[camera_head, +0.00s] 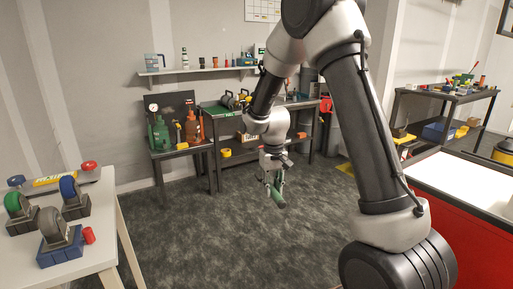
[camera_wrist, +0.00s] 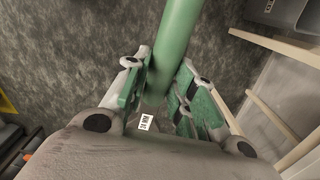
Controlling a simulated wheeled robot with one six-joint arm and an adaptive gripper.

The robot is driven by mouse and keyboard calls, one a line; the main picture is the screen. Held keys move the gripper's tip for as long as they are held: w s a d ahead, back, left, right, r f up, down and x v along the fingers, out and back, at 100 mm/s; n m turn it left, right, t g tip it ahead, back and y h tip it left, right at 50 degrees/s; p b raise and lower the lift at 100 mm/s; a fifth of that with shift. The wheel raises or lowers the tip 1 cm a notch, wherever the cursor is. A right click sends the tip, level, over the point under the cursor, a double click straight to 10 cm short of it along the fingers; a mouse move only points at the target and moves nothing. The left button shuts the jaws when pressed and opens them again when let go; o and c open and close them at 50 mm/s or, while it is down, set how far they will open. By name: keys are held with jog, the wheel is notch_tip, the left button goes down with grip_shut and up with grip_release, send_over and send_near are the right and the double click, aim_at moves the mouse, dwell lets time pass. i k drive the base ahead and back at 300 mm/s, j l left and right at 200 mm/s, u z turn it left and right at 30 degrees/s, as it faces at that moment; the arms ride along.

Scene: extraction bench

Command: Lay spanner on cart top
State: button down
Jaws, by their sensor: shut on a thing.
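My gripper (camera_head: 273,180) hangs over open floor near the middle of the head view, shut on a green-handled spanner (camera_head: 279,198). In the wrist view the green handle (camera_wrist: 175,48) runs up between the two green-padded fingers, and a white label reading "24 MM" shows near the palm. The spanner's far end is hidden by the gripper. A red cart with a pale flat top (camera_head: 468,182) stands at the right of the head view, well apart from the gripper. The visible part of that top is bare.
A white table (camera_head: 100,200) with casters and clamped blocks stands at the left. Benches with bottles and tools (camera_head: 180,150) line the back wall under a shelf (camera_head: 200,70). Another loaded bench (camera_head: 445,95) stands at the back right. The grey floor between is clear.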

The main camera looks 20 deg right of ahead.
aim_at(482, 180)
jog(key=i+z, duration=0.9)
jog(key=i+j+z, duration=0.25)
jog(key=z, duration=0.15)
jog(key=i, duration=0.1)
